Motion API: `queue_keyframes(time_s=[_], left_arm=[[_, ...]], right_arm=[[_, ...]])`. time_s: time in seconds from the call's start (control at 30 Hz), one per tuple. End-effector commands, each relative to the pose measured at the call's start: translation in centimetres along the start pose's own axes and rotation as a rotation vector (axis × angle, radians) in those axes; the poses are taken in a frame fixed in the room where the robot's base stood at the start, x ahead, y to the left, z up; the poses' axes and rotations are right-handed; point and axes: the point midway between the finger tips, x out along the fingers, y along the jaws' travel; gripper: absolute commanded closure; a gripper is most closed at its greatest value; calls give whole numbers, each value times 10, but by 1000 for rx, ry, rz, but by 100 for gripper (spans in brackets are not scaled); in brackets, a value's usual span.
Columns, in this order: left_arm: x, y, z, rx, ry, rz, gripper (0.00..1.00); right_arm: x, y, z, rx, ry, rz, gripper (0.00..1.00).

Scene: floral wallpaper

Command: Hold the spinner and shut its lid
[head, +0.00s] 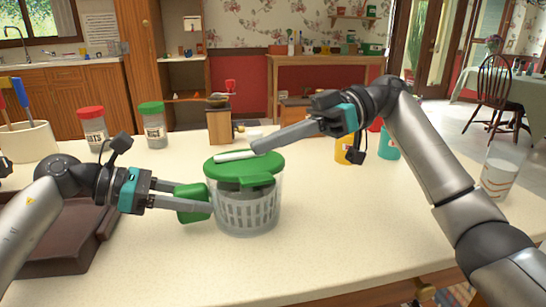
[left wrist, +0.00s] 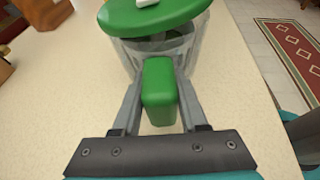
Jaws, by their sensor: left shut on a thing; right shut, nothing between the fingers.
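The salad spinner (head: 246,213) stands upright on the counter, a clear bowl with a slotted basket inside. Its green lid (head: 222,171) lies over the top and looks slightly tilted; I cannot tell whether it is fully seated. My left gripper (head: 207,204) is shut on the spinner's green side handle (head: 188,198). The left wrist view shows the handle (left wrist: 159,90) between both fingers, with the lid (left wrist: 160,14) and bowl beyond. My right gripper (head: 258,147) is shut and empty, its fingertips at the lid's top beside a white bar (head: 236,155). I cannot tell whether they touch.
Two jars with red (head: 91,122) and green (head: 152,122) lids stand behind left, near a wooden block (head: 220,126). Yellow (head: 343,150) and teal (head: 388,143) containers stand behind right. A brown tray (head: 60,240) is at left. The front counter is clear.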

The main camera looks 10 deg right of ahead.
Motion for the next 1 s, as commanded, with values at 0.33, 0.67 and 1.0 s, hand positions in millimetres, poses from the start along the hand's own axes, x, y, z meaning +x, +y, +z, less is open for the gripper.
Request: queue_keyframes(time_s=[0.33,0.67,1.0], left_arm=[[0,0,-1,-1,1,0,100],[0,0,-1,-1,2,0,100],[0,0,-1,-1,2,1,100]], right_arm=[[5,0,24,-2,0,0,100],[6,0,26,-8,0,1,100],[13,-3,53,-172,1,41,100]])
